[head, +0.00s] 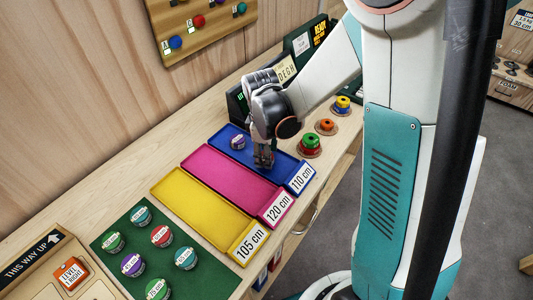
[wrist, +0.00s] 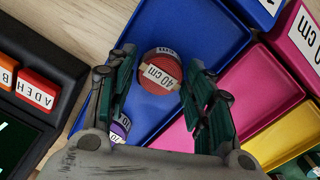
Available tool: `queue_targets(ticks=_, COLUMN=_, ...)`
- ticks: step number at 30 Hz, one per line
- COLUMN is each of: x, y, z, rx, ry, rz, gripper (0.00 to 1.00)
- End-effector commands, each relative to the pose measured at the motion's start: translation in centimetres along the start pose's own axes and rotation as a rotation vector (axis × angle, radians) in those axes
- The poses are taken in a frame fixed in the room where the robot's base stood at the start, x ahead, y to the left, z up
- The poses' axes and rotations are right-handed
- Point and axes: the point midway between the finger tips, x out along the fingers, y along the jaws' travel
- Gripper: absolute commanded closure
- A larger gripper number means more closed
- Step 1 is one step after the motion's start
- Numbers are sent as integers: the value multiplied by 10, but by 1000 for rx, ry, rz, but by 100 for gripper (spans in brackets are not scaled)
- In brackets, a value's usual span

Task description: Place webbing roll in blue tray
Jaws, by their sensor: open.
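The blue tray (head: 283,168), labelled 110 cm, lies on the bench beyond the pink one. It also fills the middle of the wrist view (wrist: 222,35). A red webbing roll (wrist: 158,75) labelled 40 cm sits in it, between the two fingers of my gripper (wrist: 160,62). A purple roll (head: 238,143) is also in this tray; in the wrist view it shows partly behind the left finger (wrist: 121,126). In the head view my gripper (head: 264,160) points down into the blue tray and hides the red roll. The fingers are open, one on each side of the red roll.
A pink tray (head: 232,181) and a yellow tray (head: 200,207) lie alongside, both empty. A green mat (head: 200,280) holds several rolls. Small coloured stacks (head: 310,145) stand right of the blue tray.

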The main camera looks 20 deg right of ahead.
Motion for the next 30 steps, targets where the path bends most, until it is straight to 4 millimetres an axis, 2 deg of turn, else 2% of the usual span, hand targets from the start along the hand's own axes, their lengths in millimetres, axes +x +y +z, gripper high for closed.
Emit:
queue_targets(ticks=6, x=-49, y=-1, z=0, rx=-1, ry=0, rz=0, gripper=52)
queue_targets(ticks=12, x=-86, y=-1, z=1, rx=-1, ry=0, rz=0, gripper=52)
queue_targets(ticks=23, x=-118, y=-3, z=4, rx=26, ry=11, rz=11, gripper=52)
queue_targets(ticks=30, x=-161, y=-24, z=24, rx=221, ry=102, rz=88, gripper=52)
